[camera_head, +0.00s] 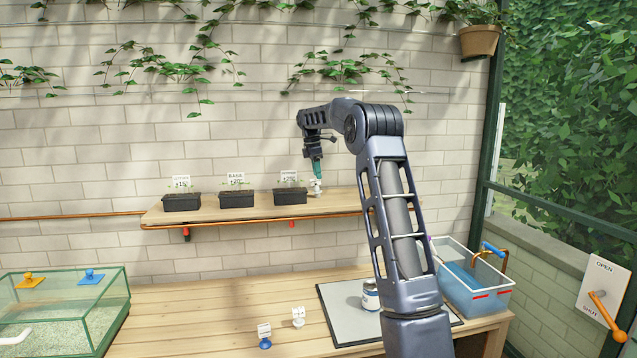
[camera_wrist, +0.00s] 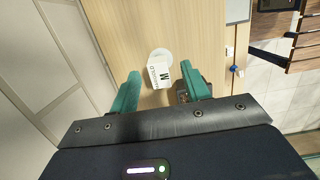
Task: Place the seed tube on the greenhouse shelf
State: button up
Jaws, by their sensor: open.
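A small white piece with a lettered label and round base, apparently the seed tube (camera_head: 316,187), stands on the right part of the wooden greenhouse shelf (camera_head: 345,203). My gripper (camera_head: 317,168) is just above it, pointing down, with its teal fingers open. In the wrist view the seed tube (camera_wrist: 160,72) is between and slightly beyond the open fingertips of my gripper (camera_wrist: 158,86). I see a gap on both sides, and nothing is held. The shelf surface (camera_wrist: 115,25) fills the middle of the wrist view.
Several black planters, including one (camera_head: 290,196) left of the tube, stand on the shelf. Below, the bench (camera_head: 190,310) holds a similar white piece (camera_head: 298,317), a blue-based piece (camera_head: 265,338), a bottle (camera_head: 370,295) on a grey mat (camera_head: 340,310), a glass tank (camera_head: 95,310) and a water bin (camera_head: 480,295).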

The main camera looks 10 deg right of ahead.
notch_tip(320, 180, up, 6)
jog(key=a, duration=0.1)
jog(key=s+d+r+m+t, duration=0.1)
jog(key=s+r+m, duration=0.3)
jog(key=s, duration=0.8)
jog(key=s+d+f+m+t, duration=0.15)
jog(key=s+m, duration=0.35)
jog(key=s, duration=1.2)
jog(key=s+d+f+m, duration=0.1)
jog(key=s+f+m, duration=0.2)
jog(key=s+f, duration=0.2)
jog(key=s+d+f+m+t+y, duration=0.1)
jog(key=s+f+m, duration=0.2)
jog(key=s, duration=0.9)
jog(key=s+d+f+m+t, duration=0.1)
jog(key=s+f+m, duration=0.2)
jog(key=s+f, duration=0.5)
jog(key=shift+s+f+y, duration=0.35)
jog(key=shift+s+y, duration=0.05)
jog(key=shift+s, duration=0.15)
